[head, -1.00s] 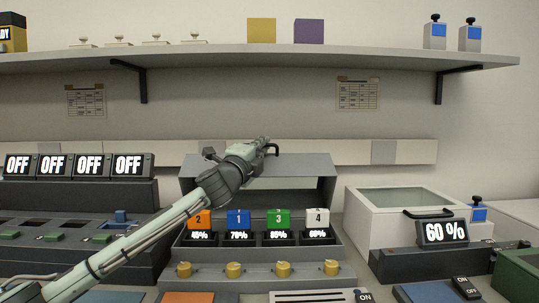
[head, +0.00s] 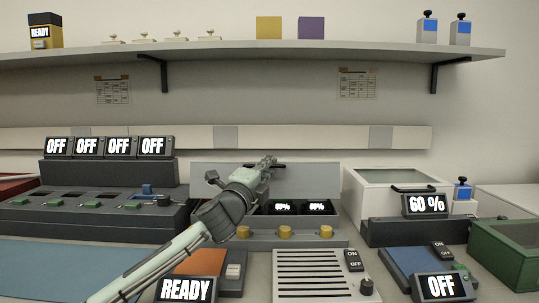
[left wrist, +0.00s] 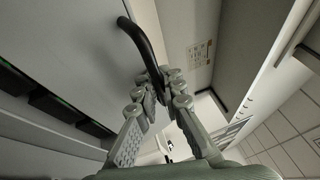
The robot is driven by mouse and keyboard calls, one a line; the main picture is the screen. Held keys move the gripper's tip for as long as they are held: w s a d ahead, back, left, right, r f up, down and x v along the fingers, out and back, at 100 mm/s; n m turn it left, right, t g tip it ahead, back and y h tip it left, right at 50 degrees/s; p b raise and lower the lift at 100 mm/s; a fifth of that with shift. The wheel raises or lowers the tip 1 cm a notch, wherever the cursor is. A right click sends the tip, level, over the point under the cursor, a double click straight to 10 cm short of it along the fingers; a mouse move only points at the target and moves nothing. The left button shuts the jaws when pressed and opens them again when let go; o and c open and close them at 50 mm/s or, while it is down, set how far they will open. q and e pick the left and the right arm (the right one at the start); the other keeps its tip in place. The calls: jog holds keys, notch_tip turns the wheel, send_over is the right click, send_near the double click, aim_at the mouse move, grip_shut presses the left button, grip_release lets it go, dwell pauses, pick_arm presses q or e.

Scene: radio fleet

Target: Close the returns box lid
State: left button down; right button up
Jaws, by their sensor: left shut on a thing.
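The returns box appears to be the grey box (head: 335,241) in the middle, with a row of yellow knobs and dark percentage displays at its front. Its grey lid (head: 320,177) is over the rear part, with the displays still showing in front. My left gripper (head: 268,163) is at the lid's black handle. In the left wrist view the gripper (left wrist: 163,95) is shut on this handle (left wrist: 140,38), beside a broad grey panel. My left forearm hides the box's left part. My right gripper is in neither view.
A white box with a glass top (head: 400,178) stands to the right, behind a 60 % display (head: 426,205). A dark console (head: 85,228) with OFF displays is at left. A vented panel (head: 308,275) lies in front, and a shelf (head: 250,50) runs above.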

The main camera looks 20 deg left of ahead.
aim_at(269, 179)
pick_arm(q)
jog(key=shift+s+d+f+b, duration=0.2)
jog(key=shift+s+f, duration=0.35)
jog(key=shift+f, duration=0.2)
jog(key=shift+s+d+f+b, duration=0.2)
jog(key=shift+s+f, duration=0.35)
jog(key=shift+f, duration=0.2)
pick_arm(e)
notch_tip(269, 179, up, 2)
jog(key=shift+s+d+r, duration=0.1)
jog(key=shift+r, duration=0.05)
pick_arm(q)
jog(key=c, duration=1.9)
grip_release()
jog(key=shift+s+a+r, duration=0.1)
jog(key=shift+r, duration=0.05)
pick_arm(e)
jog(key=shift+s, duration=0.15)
pick_arm(q)
jog(key=v, duration=1.2)
